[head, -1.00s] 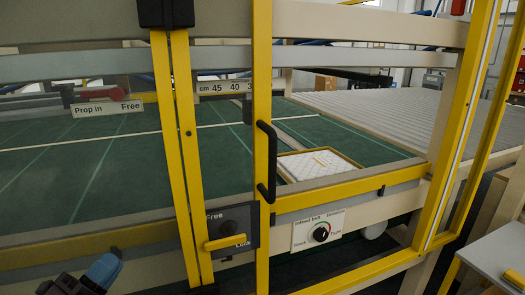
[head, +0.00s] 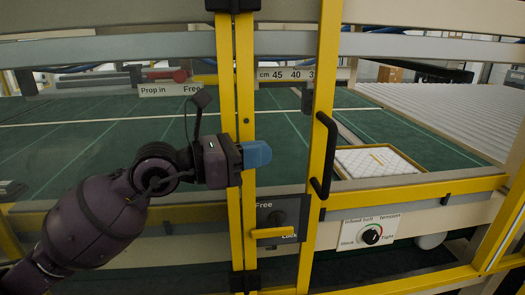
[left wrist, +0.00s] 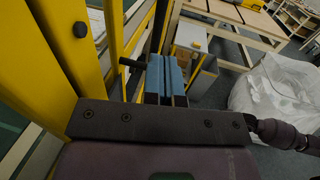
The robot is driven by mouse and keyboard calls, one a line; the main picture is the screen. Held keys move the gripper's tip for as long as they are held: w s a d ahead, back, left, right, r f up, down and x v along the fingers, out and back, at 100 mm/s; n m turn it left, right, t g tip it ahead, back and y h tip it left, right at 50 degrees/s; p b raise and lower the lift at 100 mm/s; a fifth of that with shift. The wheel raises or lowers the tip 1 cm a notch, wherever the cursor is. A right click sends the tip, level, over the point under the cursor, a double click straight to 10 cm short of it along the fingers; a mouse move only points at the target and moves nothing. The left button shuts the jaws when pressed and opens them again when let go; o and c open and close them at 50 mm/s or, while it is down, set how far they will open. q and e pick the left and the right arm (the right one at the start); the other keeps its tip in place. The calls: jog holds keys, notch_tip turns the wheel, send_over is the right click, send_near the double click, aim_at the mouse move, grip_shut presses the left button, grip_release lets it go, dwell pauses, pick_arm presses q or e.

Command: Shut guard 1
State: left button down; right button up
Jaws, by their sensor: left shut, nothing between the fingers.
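A yellow guard frame with a black bar handle (head: 325,155) on its left upright (head: 318,215) stands in front of the machine in the head view. I see no number on it. A gap shows between this upright and the pair of yellow posts (head: 238,120) to its left. My left gripper (head: 257,154) has its blue fingers shut and empty, in front of the posts and left of the handle. Its fingers also show in the left wrist view (left wrist: 167,78), beside yellow bars (left wrist: 62,45). My right gripper is not in view.
A Free/Lock plate with a yellow lever (head: 272,233) sits below my left gripper. A tension dial (head: 371,234) is on the beam to the right. A white quilted pad (head: 375,162) lies on the green bed. In the left wrist view a wrapped white bundle (left wrist: 275,92) stands at right.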

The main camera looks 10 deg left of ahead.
pick_arm(q)
jog(key=x, duration=1.1)
jog(key=shift+d, duration=0.1)
